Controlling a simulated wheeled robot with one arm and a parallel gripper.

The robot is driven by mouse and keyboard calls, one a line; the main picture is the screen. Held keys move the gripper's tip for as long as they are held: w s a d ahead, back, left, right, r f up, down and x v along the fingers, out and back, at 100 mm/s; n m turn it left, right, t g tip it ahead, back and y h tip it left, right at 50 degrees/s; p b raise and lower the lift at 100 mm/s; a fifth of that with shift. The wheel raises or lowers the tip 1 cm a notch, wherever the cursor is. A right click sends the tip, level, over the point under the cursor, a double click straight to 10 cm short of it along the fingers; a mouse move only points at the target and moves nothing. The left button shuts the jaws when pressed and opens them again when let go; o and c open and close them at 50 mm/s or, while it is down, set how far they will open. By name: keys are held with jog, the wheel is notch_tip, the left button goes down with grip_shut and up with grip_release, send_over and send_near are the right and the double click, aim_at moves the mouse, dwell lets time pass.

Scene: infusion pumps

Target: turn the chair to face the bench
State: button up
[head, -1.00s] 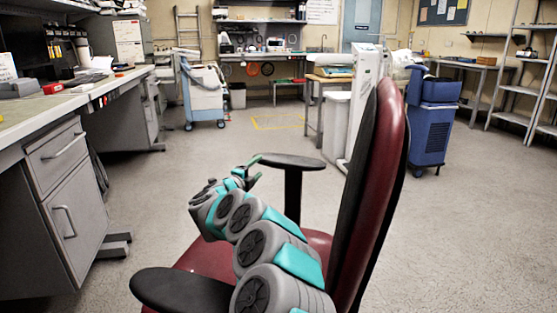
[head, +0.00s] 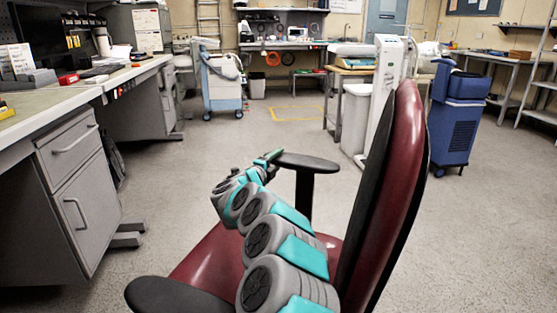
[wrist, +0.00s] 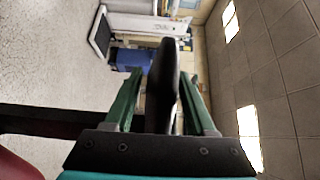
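The chair has a dark red back (head: 402,180), a red seat (head: 212,262) and black armrests. Its back is at the right and its seat extends left, toward the side of the bench (head: 88,97). My arm reaches across the seat to the far armrest (head: 308,163). My gripper (head: 270,157) is at that armrest's left end. In the wrist view, the armrest's black pad (wrist: 164,85) lies between the green fingers of my gripper (wrist: 160,80). The fingers are apart, with a gap at the left; contact at the right is unclear. The near armrest (head: 178,297) is free.
Grey drawers (head: 80,195) stand under the bench at left. A blue wheeled unit (head: 456,120) and a white bin (head: 356,118) stand behind the chair. A pale blue cart (head: 222,85) is farther back. The floor between the drawers and chair is clear.

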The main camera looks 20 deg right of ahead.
grip_shut()
dwell(1.1)
